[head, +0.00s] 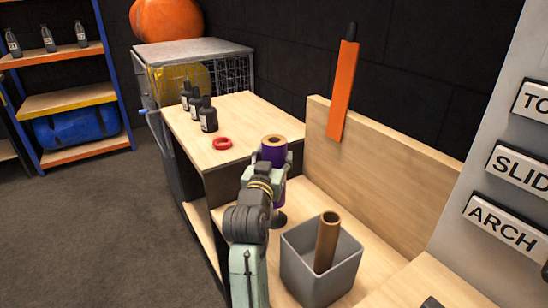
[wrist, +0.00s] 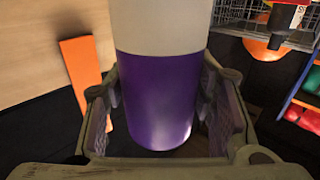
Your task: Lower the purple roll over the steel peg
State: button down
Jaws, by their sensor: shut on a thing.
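The purple roll (head: 274,151) stands upright in my gripper (head: 275,164), its tan core opening facing up. In the wrist view the roll (wrist: 158,100) sits between the two fingers of my gripper (wrist: 160,118), with a pale grey band beside the purple part. My gripper is shut on it. Below the roll, a dark round base (head: 279,219) shows on the lower wooden shelf, apparently the foot of the steel peg. The peg's shaft cannot be made out; the roll and my arm cover that spot. I cannot tell whether the roll is around the peg.
A grey bin (head: 322,262) with a brown cardboard tube (head: 327,240) stands close at the right. A wooden back panel (head: 375,170) with an orange strip (head: 343,92) rises behind. The upper top holds black bottles (head: 208,116) and a red ring (head: 222,143).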

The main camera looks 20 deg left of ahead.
dwell(0.4)
jog(key=shift+f+b, duration=0.9)
jog(key=shift+f, duration=0.45)
jog(key=shift+f+b, duration=0.8)
jog(key=shift+b, duration=0.05)
jog(key=shift+f, duration=0.35)
jog(key=shift+f+b, duration=0.65)
jog(key=shift+b, duration=0.1)
dwell(0.3)
